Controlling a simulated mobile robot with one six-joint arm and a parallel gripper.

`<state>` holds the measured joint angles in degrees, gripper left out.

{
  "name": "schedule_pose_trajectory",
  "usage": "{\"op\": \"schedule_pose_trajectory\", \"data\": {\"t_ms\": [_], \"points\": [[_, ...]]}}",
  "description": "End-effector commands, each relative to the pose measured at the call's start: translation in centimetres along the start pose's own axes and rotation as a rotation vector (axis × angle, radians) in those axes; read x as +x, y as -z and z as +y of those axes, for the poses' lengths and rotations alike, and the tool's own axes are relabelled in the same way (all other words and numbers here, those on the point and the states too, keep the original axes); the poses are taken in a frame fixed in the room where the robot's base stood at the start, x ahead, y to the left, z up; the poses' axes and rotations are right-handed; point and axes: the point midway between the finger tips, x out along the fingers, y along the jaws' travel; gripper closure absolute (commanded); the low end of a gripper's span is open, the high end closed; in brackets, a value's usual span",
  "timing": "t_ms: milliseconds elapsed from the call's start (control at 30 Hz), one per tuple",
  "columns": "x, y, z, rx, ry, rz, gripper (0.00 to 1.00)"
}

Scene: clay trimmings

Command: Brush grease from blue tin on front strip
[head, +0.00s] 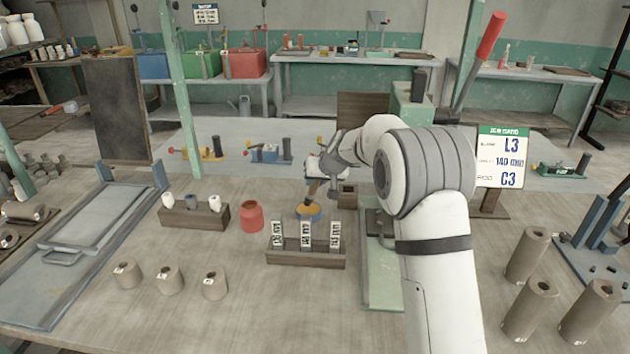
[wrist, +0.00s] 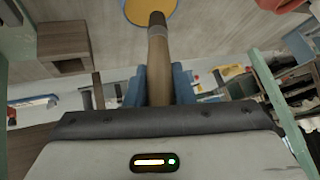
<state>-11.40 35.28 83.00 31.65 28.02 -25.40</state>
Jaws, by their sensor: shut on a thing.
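The blue tin (head: 299,216), with yellow-orange grease inside, stands behind the labelled wooden rack near the middle of the table. It also shows at the top of the wrist view (wrist: 130,12). My gripper (head: 327,180) is above it, shut on a brush. The brush's wooden handle (wrist: 158,65) runs between the blue fingers toward a grey band and the tin. The brush (head: 312,190) points down over the tin. Its tip overlaps the yellow grease, but I cannot tell whether it touches. I cannot tell which surface is the front strip.
A red jar (head: 251,216) stands left of the tin. The labelled wooden rack (head: 305,260) is just in front. A wooden block with small pots (head: 195,218) is further left. A green machine base (head: 379,270) is to the right.

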Motion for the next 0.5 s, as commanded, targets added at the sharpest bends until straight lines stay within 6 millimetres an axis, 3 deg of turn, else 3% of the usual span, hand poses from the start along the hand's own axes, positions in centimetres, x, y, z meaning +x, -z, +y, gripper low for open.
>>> {"op": "schedule_pose_trajectory", "data": {"t_ms": [500], "points": [[0.47, -0.35, 0.04, -0.001, 0.001, 0.0, 1.0]]}}
